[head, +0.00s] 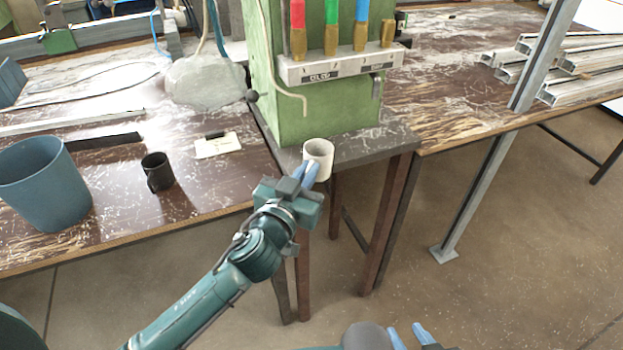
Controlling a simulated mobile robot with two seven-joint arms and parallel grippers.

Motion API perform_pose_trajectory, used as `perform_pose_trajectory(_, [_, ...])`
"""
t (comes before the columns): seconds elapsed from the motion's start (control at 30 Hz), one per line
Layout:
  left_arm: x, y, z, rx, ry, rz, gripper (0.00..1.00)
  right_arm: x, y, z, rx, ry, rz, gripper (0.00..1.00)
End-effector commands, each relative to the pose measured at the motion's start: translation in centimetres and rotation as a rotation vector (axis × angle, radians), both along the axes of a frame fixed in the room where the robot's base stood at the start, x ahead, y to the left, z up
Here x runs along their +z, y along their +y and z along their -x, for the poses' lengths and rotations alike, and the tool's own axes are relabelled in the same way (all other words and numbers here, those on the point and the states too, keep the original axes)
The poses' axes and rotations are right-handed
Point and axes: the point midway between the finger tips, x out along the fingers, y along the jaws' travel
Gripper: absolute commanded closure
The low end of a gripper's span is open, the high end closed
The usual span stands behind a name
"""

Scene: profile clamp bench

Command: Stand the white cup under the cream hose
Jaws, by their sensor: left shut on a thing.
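The white cup (325,168) is upright at the front of the small dark stand, just below and slightly right of the cream hose's open end in the picture. The cream hose (273,60) runs down the green machine's left side and curls to its end in front of the machine. My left gripper (311,172) is shut on the cup from the front left. I cannot tell whether the cup's base touches the stand. My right gripper (411,336) is at the bottom edge, with its blue fingers apart and nothing between them.
The green machine (315,110) with coloured hoses stands on the dark stand (395,140). On the left table are a black mug (157,172), a blue-grey bin (45,185) and a white card (217,146). Metal profiles (580,80) lie at right, near a grey post (540,60).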

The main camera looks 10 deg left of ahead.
Motion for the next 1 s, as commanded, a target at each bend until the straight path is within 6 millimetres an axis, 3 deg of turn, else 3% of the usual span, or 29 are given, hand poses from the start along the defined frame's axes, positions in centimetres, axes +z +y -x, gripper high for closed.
perform_pose_trajectory(0.7, [-0.3, 3.0, -4.9, 0.001, -0.001, -0.002, 1.00, 0.1, 0.1, -0.1, -0.010, -0.003, -0.011, 0.64])
perform_pose_trajectory(1.0, [-0.4, 3.7, -6.0, 0.000, -0.001, 0.000, 1.00, 0.0, 0.1, -0.1, -0.009, -0.002, -0.011, 0.64])
